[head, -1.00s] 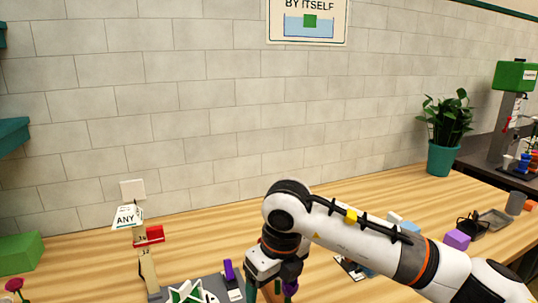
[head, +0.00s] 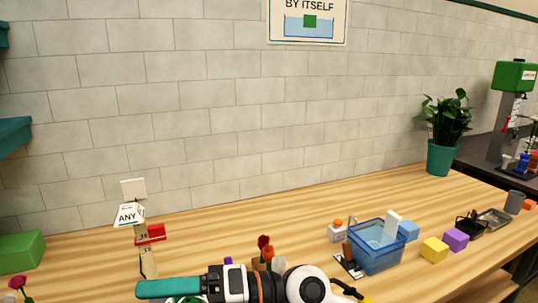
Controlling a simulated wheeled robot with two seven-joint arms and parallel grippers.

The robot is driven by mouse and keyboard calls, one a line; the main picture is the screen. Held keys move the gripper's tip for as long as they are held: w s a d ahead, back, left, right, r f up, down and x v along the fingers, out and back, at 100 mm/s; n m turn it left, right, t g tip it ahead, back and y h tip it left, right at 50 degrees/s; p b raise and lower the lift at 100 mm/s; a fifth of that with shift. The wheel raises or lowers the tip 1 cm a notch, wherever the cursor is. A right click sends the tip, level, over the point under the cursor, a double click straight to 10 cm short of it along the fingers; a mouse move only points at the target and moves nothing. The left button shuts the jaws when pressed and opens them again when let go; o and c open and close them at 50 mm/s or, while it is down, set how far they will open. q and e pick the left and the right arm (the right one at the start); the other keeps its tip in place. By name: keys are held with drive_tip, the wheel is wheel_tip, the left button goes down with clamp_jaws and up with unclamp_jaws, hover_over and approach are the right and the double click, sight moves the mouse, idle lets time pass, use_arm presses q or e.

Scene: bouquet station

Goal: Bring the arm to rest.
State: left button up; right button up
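My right arm comes in along the bottom edge of the head view, and its gripper (head: 168,288) points left, low over the near part of the table. I see its teal finger from the side, so its opening cannot be told. Nothing shows clearly held in it. My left gripper is out of view. Red and orange flower heads (head: 264,242) stand just behind the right wrist, their lower parts hidden by it. A dark pink flower (head: 17,283) is at the bottom left.
A blue basket (head: 376,256) stands right of the arm, with yellow (head: 434,250) and purple (head: 456,239) blocks beyond. A sign post (head: 146,262) with a red piece stands behind the gripper. A green block (head: 20,251) is at far left. The table's back middle is clear.

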drive_tip(key=w+d+r+m+t+h, duration=0.1)
drive_tip(key=w+d+m+t, duration=0.5)
drive_tip(key=m+t, duration=0.6)
drive_tip(key=w+d+r+m+t+h, duration=0.1)
drive_tip(key=w+d+m+t, duration=0.2)
drive_tip(key=d+m+t, duration=0.65)
drive_tip(key=d+f+m+g+h, duration=0.1)
drive_tip(key=d+f+m+h, duration=0.5)
drive_tip(key=f+m+h, duration=0.25)
drive_tip(key=d+f+m+g+h, duration=0.1)
drive_tip(key=d+f+m+h, duration=0.65)
drive_tip(key=f, duration=0.25)
drive_tip(key=s+d+f+m+g, duration=0.25)
drive_tip(key=s+f+g, duration=0.35)
drive_tip(key=s+f, duration=0.4)
drive_tip(key=s+d+f+m+g, duration=0.1)
drive_tip(key=s+d+f+g, duration=0.2)
drive_tip(key=s+f+g, duration=0.6)
drive_tip(key=s+f+t, duration=0.1)
drive_tip(key=s+f, duration=0.1)
drive_tip(key=f, duration=1.1)
drive_tip(key=s+f+t, duration=0.1)
drive_tip(key=s+f, duration=0.2)
drive_tip(key=f, duration=1)
drive_tip(key=s+d+f+g, duration=0.1)
drive_tip(key=s+d+f, duration=0.1)
drive_tip(key=s+f, duration=1.2)
drive_tip(key=shift+s+d+f+n, duration=0.25)
drive_tip(key=shift+s+f+n, duration=0.1)
drive_tip(key=shift+s, duration=0.3)
